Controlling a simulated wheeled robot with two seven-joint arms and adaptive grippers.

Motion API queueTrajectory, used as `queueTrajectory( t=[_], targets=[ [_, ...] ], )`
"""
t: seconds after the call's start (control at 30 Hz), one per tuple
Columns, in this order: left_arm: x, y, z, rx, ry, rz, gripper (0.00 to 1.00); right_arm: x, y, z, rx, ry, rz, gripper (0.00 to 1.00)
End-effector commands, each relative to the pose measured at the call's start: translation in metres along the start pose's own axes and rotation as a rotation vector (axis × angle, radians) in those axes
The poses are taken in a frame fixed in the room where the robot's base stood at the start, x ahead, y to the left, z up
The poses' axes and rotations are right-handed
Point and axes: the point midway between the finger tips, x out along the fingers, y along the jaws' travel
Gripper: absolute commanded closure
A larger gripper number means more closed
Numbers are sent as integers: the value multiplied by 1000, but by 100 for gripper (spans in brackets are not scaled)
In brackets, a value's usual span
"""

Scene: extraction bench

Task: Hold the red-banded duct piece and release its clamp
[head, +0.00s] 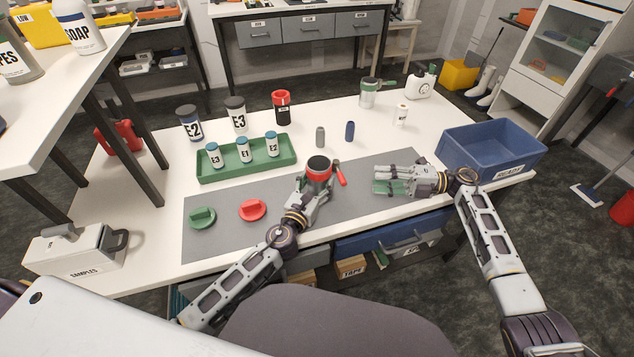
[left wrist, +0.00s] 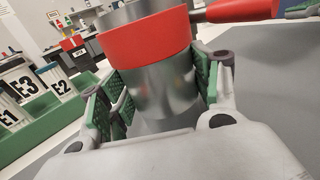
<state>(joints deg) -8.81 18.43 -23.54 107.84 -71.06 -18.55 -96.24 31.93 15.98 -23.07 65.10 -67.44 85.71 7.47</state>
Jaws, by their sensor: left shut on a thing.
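The red-banded duct piece (head: 318,172) stands upright on the grey mat (head: 370,175), with a dark opening on top. Its red clamp lever (head: 340,176) sticks out to the right. My left gripper (head: 311,192) is shut on the duct piece from the near side. In the left wrist view the green pads touch or nearly touch the metal body (left wrist: 160,90) below the red band (left wrist: 148,38), and the red lever (left wrist: 242,10) points right. My right gripper (head: 390,181) is to the right of the duct piece, apart from it, with fingers pointing left and a gap between them.
A green disc (head: 202,217) and a red disc (head: 252,209) with raised grips lie on the mat at left. A green tray (head: 205,176) holds several labelled bottles behind. A grey and a blue cylinder stand behind the duct piece. A blue bin (head: 480,158) stands at right.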

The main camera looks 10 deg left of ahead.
Motion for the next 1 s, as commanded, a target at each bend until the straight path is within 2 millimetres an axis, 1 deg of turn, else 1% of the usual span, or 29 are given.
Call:
queueTrajectory(
  t=[0.27,0.3,0.33,0.53,0.67,1.0],
  targets=[
    [0,0,0,0,0,0,71,0,0,0,0,0,0,64],
    [0,0,0,0,0,0,71,0,0,0,0,0,0,69],
    [0,0,0,0,0,0,71,0,0,0,0,0,0,72],
    [0,0,0,0,0,0,71,5,5,0,-9,14,-18,72],
    [0,0,0,0,0,0,71,14,13,0,-22,41,-52,72],
    [0,0,0,0,0,0,71,50,44,-3,-76,146,-221,72]
  ],
)
